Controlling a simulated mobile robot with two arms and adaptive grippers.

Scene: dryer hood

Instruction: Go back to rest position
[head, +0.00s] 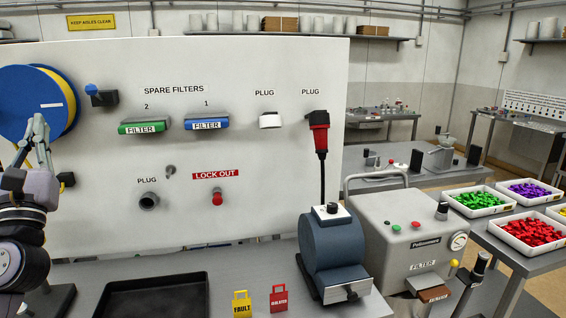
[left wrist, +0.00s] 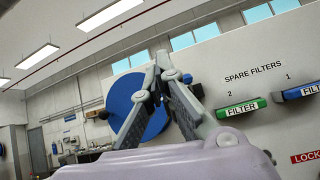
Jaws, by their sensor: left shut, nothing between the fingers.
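My left gripper (head: 38,122) is at the left edge of the head view, raised upright in front of the white panel (head: 265,70). Its fingertips overlap the lower part of the blue reel (head: 22,100) in the picture; I cannot tell whether they touch it. In the left wrist view the gripper (left wrist: 160,62) points upward with its fingertips together and holds nothing. The blue reel (left wrist: 124,98) shows behind the fingers there. My right gripper is not in view.
The panel bears a green filter (head: 145,127), a blue filter (head: 206,122), plugs and a red lock-out knob (head: 217,198). A black tray (head: 152,297), yellow tag (head: 242,304), red tag (head: 279,299), blue-grey motor unit (head: 332,250) and grey machine (head: 405,235) stand on the bench.

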